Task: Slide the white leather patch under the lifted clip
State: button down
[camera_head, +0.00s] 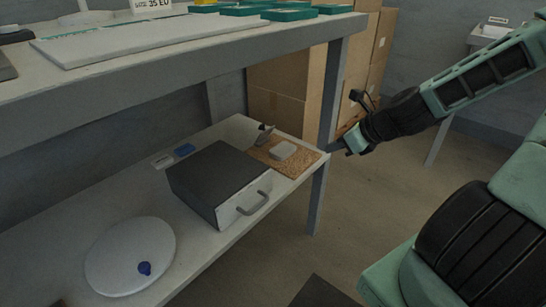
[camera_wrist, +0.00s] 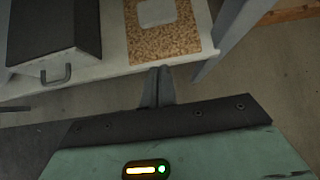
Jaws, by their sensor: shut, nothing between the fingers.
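The white leather patch (camera_head: 283,150) lies on a cork board (camera_head: 299,166) at the far right end of the lower shelf. A small grey clip (camera_head: 264,134) stands raised at the board's back left edge. The patch is on the board apart from the clip. My gripper (camera_head: 331,148) is off the shelf's right end, beside the board. In the wrist view my gripper (camera_wrist: 157,75) is shut and empty, its tips just short of the shelf edge and the cork board (camera_wrist: 165,46). The patch (camera_wrist: 157,13) shows ahead at the top. The clip is out of the wrist view.
A dark box with a handle (camera_head: 218,182) stands left of the board. A white round plate with a blue item (camera_head: 118,251) lies nearer. A shelf post (camera_head: 319,194) stands close to my gripper. The upper shelf (camera_head: 180,72) overhangs.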

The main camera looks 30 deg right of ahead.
aim_at(287, 152)
jog(key=b+x, duration=0.7)
jog(key=x, duration=0.2)
jog(key=shift+w+f, duration=0.15)
jog(key=shift+f, duration=0.25)
jog(key=w+b, duration=0.1)
jog(key=w+a+b, duration=0.1)
jog(key=w, duration=0.1)
jog(key=shift+w+f, duration=0.1)
jog(key=shift+w+a, duration=0.25)
jog(key=shift+w, duration=0.2)
jog(key=shift+w+r, duration=0.1)
jog(key=shift+r, duration=0.2)
jog(key=shift+w+a+r+p, duration=0.15)
jog(key=shift+w+a+p, duration=0.2)
jog(key=shift+w+p, duration=0.3)
jog(key=shift+w+a, duration=0.1)
jog(key=shift+w, duration=0.2)
jog(key=shift+w+f, duration=0.1)
jog(key=shift+f, duration=0.15)
jog(key=shift+p, duration=0.3)
